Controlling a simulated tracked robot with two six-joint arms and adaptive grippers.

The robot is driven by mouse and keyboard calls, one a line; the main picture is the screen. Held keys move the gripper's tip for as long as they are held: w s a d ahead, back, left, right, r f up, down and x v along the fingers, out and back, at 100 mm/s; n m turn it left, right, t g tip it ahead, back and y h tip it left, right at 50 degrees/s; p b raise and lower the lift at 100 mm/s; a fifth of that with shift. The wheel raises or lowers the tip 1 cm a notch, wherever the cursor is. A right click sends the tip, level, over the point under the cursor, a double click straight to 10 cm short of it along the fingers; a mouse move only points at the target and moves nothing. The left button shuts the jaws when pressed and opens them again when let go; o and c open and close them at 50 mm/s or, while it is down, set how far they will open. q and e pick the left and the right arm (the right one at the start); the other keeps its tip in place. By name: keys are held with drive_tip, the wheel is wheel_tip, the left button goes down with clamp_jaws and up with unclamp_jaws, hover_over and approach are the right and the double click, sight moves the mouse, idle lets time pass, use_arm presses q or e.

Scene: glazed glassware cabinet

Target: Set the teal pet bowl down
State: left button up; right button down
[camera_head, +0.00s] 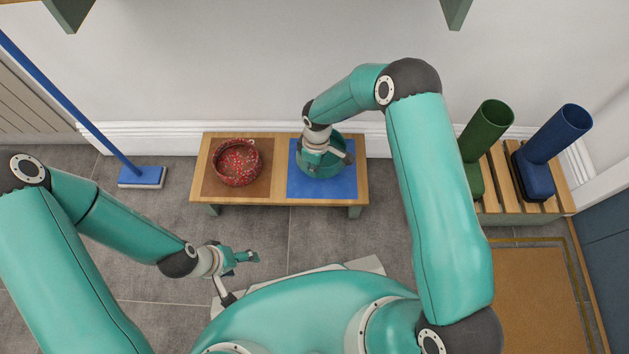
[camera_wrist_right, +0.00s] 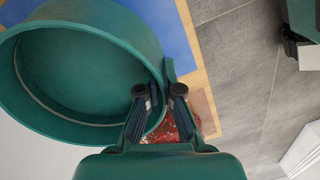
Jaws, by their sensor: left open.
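The teal pet bowl (camera_head: 337,165) is over the blue mat (camera_head: 335,188) on the right half of the low wooden bench. In the right wrist view the teal bowl (camera_wrist_right: 75,75) fills the upper left, with its open inside showing. My right gripper (camera_head: 325,150) has one finger inside the bowl and one outside, shut on its wall; the fingers also show in the wrist view (camera_wrist_right: 160,93). I cannot tell whether the bowl's base touches the mat. My left gripper (camera_head: 243,275) is open and empty, above the floor in front of the bench.
A red patterned bowl (camera_head: 237,163) stands on the brown mat (camera_head: 208,183) at the bench's left. Green (camera_head: 487,130) and blue (camera_head: 556,135) boots stand on a slatted rack at right. Grey floor is open before the bench.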

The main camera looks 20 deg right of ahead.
drive_tip(key=shift+f+b, duration=0.95)
drive_tip(key=shift+f, duration=2.3)
drive_tip(key=shift+f, duration=0.1)
drive_tip(key=c, duration=1.3)
unclamp_jaws()
drive_tip(key=shift+r, duration=0.4)
drive_tip(key=r+p, duration=0.1)
drive_tip(key=r, duration=0.2)
drive_tip(key=r+p, duration=0.1)
drive_tip(key=r, duration=0.3)
drive_tip(key=r+p, duration=0.2)
drive_tip(key=r, duration=0.2)
drive_tip(key=shift+w+d, duration=0.35)
drive_tip(key=s+f+m+y, duration=0.1)
drive_tip(key=s+m, duration=0.3)
drive_tip(key=s, duration=0.3)
drive_tip(key=s+m+t+y, duration=0.1)
drive_tip(key=s+m, duration=0.3)
drive_tip(key=s, duration=0.3)
drive_tip(key=s+f+m+y, duration=0.1)
drive_tip(key=s+m, duration=0.3)
drive_tip(key=s, duration=0.4)
drive_tip(key=shift+a+f+t, duration=0.3)
drive_tip(key=shift+a, duration=0.1)
